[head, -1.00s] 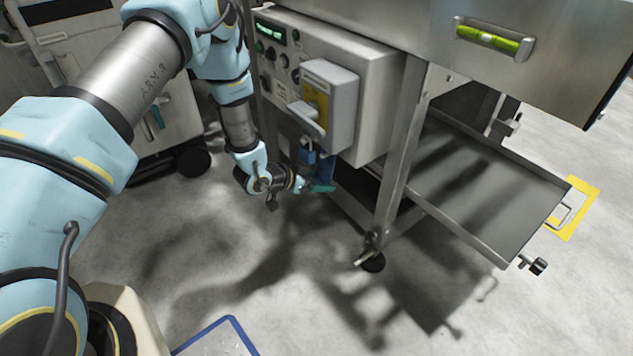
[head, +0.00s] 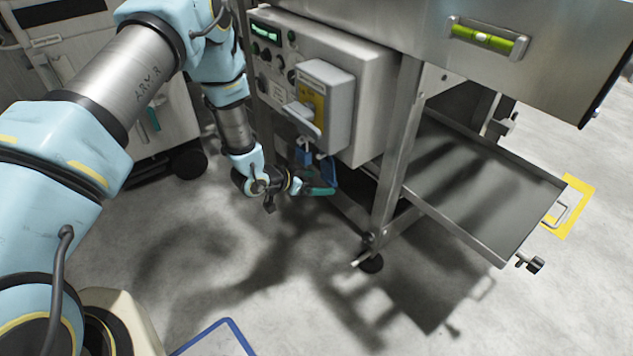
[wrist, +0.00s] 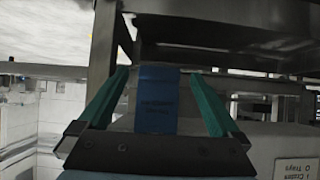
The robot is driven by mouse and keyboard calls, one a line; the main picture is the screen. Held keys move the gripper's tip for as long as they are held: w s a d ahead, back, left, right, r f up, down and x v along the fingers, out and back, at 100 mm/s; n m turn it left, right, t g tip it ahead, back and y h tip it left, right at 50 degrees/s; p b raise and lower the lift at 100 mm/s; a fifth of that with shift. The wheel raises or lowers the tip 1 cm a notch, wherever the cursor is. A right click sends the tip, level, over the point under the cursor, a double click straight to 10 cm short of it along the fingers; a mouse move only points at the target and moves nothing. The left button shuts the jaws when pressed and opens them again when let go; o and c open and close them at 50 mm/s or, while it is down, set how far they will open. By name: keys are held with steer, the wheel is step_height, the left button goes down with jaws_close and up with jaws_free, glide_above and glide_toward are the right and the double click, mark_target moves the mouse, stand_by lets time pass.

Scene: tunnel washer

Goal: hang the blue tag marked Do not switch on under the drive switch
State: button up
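The drive switch is a grey box (head: 338,88) with a yellow plate and a grey handle, on the side of the control cabinet. The blue tag (head: 331,172) is just below the switch box. In the wrist view, the tag (wrist: 157,98) stands between my two green fingers, with a gap on each side; its lettering is too dark to read. My gripper (head: 321,189) is open at the tag, and its fingers (wrist: 160,76) are spread wide. A smaller blue thing (head: 303,157) shows under the switch handle. How the tag is held at its top is unclear.
The control cabinet (head: 378,95) has a lit display and several knobs. A steel frame leg (head: 396,160) and a drip tray (head: 480,185) are to the right of my gripper. A wheeled cabinet (head: 150,110) stands behind my arm.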

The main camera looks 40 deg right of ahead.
steer(key=shift+a, duration=0.1)
steer(key=p+v, duration=0.1)
steer(key=v, duration=1)
steer(key=w+a+r+n+t+y, duration=0.4)
steer(key=w+a+r, duration=0.3)
steer(key=w+a, duration=0.5)
steer(key=w+a+r+n+t+y, duration=0.1)
steer(key=a+r+n+y, duration=0.3)
steer(key=a, duration=0.5)
steer(key=w+a+r+n+y, duration=0.1)
steer(key=a+r+n, duration=0.3)
steer(key=a, duration=0.5)
steer(key=s+a+r+n+g+y+p, duration=0.1)
steer(key=s+a+r+n+g+y, duration=0.15)
steer(key=s+a+r+n, duration=0.55)
step_height(320, 180, up, 21)
steer(key=s+a+m+p, duration=0.2)
steer(key=p, duration=1.8)
steer(key=shift+s+a+r+m, duration=0.25)
steer(key=shift+a+m, duration=0.05)
steer(key=shift+a, duration=0.05)
